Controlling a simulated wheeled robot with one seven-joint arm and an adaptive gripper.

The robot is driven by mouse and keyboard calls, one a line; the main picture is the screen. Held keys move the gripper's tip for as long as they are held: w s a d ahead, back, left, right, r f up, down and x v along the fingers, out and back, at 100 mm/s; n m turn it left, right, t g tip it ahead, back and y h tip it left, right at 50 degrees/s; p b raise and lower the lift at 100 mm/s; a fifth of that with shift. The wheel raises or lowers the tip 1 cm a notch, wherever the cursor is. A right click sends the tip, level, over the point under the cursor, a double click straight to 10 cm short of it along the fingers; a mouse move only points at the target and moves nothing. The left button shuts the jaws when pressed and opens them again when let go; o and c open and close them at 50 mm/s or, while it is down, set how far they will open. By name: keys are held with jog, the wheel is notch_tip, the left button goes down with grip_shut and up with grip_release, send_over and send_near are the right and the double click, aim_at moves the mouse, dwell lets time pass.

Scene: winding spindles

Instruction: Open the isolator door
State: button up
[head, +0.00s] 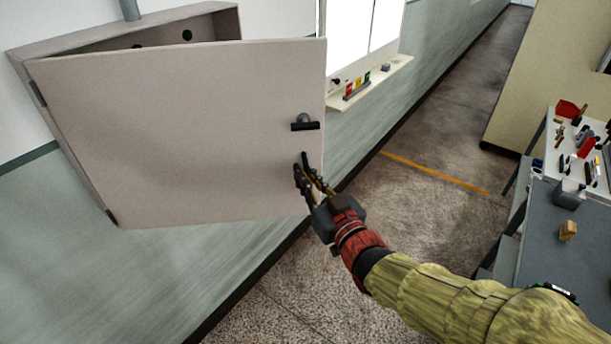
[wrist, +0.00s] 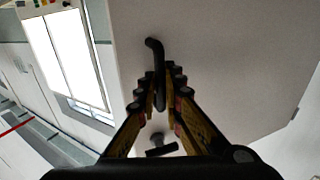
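The isolator door (head: 190,125) is a large pale beige panel, hinged at its left on a wall cabinet (head: 160,32). It stands partly open, with a dark gap showing along the top. A latch with a grey knob and black bar (head: 305,123) is near its right edge, and also shows in the wrist view (wrist: 160,147). A black bent pull handle (wrist: 154,50) is on the door face. My gripper (head: 303,168) is at the door's right edge, below the latch. In the wrist view my gripper's fingers (wrist: 162,88) are closed around the pull handle; the contact is partly hidden.
A pale ledge (head: 385,75) with small coloured items juts from the wall right of the door. A grey-topped workbench (head: 560,240) stands at the right. Open floor with an orange line (head: 435,172) lies between.

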jog(key=o, duration=0.3)
jog(key=shift+o, duration=0.2)
jog(key=shift+s, duration=0.1)
jog(key=v, duration=1.1)
jog(key=shift+s, duration=0.4)
jog(key=shift+d+f, duration=0.1)
